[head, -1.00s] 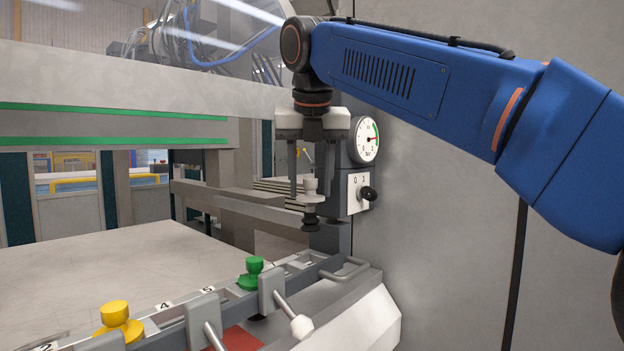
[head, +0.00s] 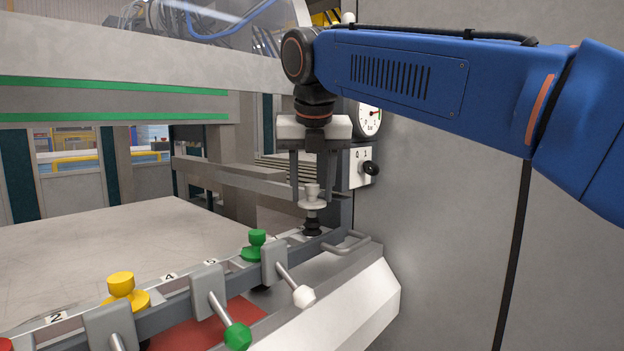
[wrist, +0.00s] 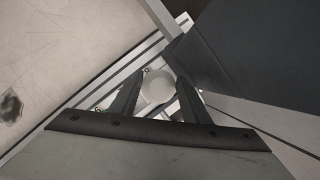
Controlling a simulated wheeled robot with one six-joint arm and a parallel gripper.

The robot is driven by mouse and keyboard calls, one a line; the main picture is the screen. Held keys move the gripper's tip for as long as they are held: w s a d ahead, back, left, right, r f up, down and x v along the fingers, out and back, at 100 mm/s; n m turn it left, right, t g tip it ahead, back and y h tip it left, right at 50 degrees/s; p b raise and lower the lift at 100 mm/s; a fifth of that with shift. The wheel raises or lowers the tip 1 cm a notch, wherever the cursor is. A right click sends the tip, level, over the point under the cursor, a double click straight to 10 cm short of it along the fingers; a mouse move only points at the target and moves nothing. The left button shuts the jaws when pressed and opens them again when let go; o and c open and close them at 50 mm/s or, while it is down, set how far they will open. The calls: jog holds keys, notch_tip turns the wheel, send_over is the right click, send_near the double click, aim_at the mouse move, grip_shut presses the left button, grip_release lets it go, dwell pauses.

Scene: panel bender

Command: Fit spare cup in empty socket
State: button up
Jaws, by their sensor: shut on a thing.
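My gripper (head: 312,191) points down at the far end of the rail and is shut on a spare cup (head: 312,203). The cup has a pale grey-white top and flange and a dark bellows below, and it hangs upright. Its dark lower end appears at or just above the rail (head: 181,308); I cannot tell whether it touches. In the wrist view the pale round cup top (wrist: 157,88) sits between the two dark fingers. The empty socket is not clearly visible; the gripper and cup cover that end of the rail.
A green cup (head: 256,246) and a yellow cup (head: 122,291) stand in the rail. Levers with a white knob (head: 303,296) and a green knob (head: 237,337) stick out in front. A gauge (head: 370,119) and a switch (head: 366,168) are close behind right. A grey wall bounds the right.

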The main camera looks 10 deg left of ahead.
aim_at(312, 202)
jog(key=shift+f, duration=2.4)
jog(key=o, duration=1.1)
jog(key=v, duration=1.7)
jog(key=shift+s+a+r, duration=0.1)
jog(key=shift+a+r, duration=0.05)
jog(key=shift+r, duration=0.05)
